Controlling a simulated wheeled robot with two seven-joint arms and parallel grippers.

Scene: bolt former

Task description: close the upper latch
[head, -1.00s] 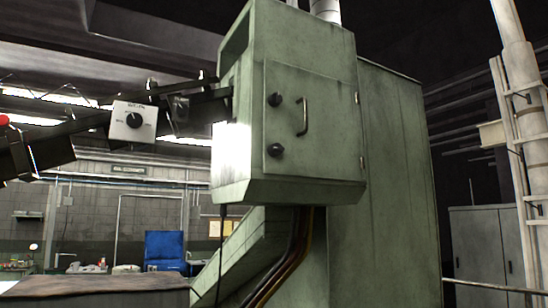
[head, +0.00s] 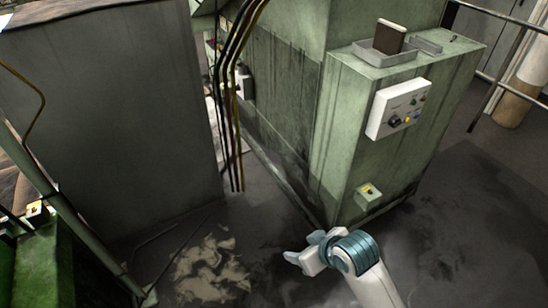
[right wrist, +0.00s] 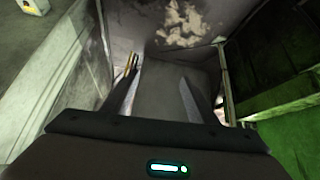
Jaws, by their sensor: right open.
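The upper latch is not in view in either current picture, nor is the door that carries it. My right gripper (head: 300,252) shows low in the head view, in front of the green machine cabinet (head: 345,125) and above the dark floor. In the right wrist view its two fingers (right wrist: 157,82) are spread apart, with nothing held between them. My left gripper is not in view.
Dark and yellow cables (head: 234,110) hang left of the cabinet. A large grey panel (head: 110,125) stands at left. Stained floor (head: 450,240) is open at right.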

